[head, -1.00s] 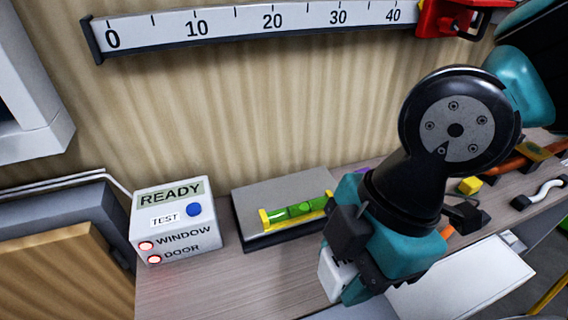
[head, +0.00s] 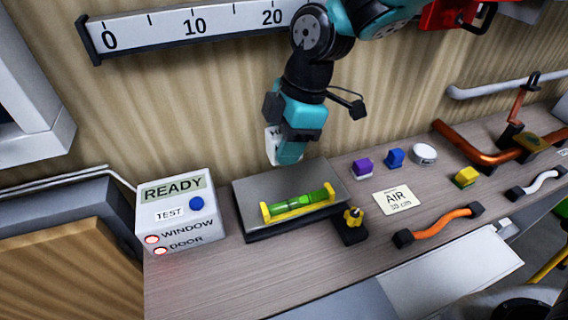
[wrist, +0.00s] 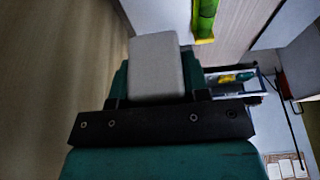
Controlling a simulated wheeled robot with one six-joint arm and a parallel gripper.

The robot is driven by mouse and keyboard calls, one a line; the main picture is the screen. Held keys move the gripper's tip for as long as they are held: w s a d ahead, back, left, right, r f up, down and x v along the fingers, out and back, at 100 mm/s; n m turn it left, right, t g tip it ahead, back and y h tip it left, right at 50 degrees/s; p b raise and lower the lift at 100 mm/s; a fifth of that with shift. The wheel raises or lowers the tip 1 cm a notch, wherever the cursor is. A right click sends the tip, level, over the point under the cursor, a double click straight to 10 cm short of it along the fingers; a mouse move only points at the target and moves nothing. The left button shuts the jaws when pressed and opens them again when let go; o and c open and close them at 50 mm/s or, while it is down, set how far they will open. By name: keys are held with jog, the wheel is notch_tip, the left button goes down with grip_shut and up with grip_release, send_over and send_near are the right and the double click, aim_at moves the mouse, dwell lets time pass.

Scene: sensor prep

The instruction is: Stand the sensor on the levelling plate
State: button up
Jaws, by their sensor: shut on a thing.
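The sensor is a small white block (head: 271,146) with dark lettering, partly hidden by my gripper (head: 286,155). My gripper is shut on it and points downward. In the wrist view the sensor (wrist: 156,62) is a pale block between the teal fingers. The levelling plate (head: 250,188) is a grey slab on the bench, with a green and yellow spirit level (head: 298,205) along its front. The sensor is at the plate's back edge in the head view. I cannot tell whether it touches the plate. The level also shows in the wrist view (wrist: 204,18).
A white box (head: 180,212) reading READY, with a blue button and red WINDOW and DOOR lights, stands left of the plate. A small black and yellow fitting (head: 352,226) is at its right front corner. Coloured blocks, an AIR card (head: 396,201) and hoses lie further right.

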aim_at(279, 185)
jog(key=f, duration=0.2)
jog(key=shift+s+f, duration=0.25)
jog(key=shift+f, duration=0.05)
notch_tip(279, 185, down, 4)
jog(key=shift+w+r+p, duration=0.1)
jog(key=shift+p, duration=0.25)
jog(key=shift+w+f, duration=0.1)
jog(key=shift+f, duration=0.2)
jog(key=shift+f, duration=0.15)
jog(key=o, duration=0.9)
jog(key=shift+o, duration=0.2)
